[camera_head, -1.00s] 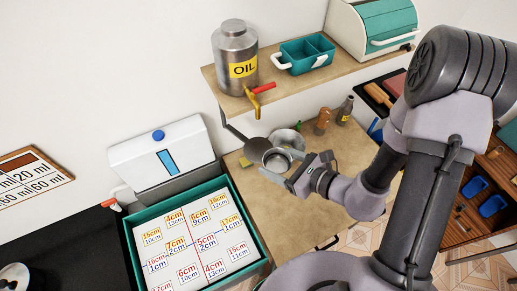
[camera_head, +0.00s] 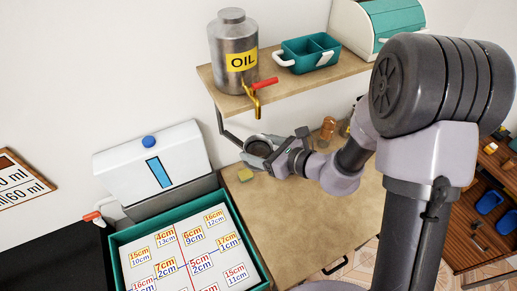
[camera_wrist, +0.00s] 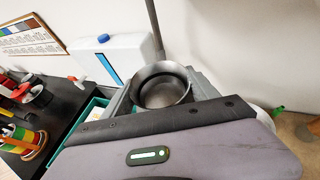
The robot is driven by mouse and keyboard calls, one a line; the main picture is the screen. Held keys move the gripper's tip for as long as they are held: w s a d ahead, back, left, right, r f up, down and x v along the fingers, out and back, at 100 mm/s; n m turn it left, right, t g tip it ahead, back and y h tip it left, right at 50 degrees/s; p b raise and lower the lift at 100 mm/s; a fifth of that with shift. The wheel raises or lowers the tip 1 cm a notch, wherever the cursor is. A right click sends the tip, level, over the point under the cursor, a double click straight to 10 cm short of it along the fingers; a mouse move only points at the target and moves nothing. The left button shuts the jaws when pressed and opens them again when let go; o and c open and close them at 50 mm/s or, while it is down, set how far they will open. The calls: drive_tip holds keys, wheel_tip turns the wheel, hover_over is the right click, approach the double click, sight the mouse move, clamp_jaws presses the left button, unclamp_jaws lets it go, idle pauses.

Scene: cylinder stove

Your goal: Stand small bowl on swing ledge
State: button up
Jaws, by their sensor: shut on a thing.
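My gripper (camera_head: 270,158) is shut on the small bowl (camera_head: 258,146), a round grey metal bowl with a dark inside. In the wrist view the bowl (camera_wrist: 162,92) sits between the fingers, open side up and apparently empty. A dark metal bar (camera_head: 229,132) runs down from under the shelf towards the bowl and seems to belong to the swing ledge. A bar also rises behind the bowl in the wrist view (camera_wrist: 153,25). The ledge's dark round plate is hidden or merges with the bowl, so I cannot tell whether they touch.
The oil can (camera_head: 233,52) with its red-handled tap (camera_head: 256,92) stands on the shelf (camera_head: 330,76) above the gripper. The white tank (camera_head: 155,165) stands at left.

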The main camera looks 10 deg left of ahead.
drive_tip(key=shift+w+f, duration=0.1)
drive_tip(key=shift+f, duration=0.25)
drive_tip(key=o, duration=1.5)
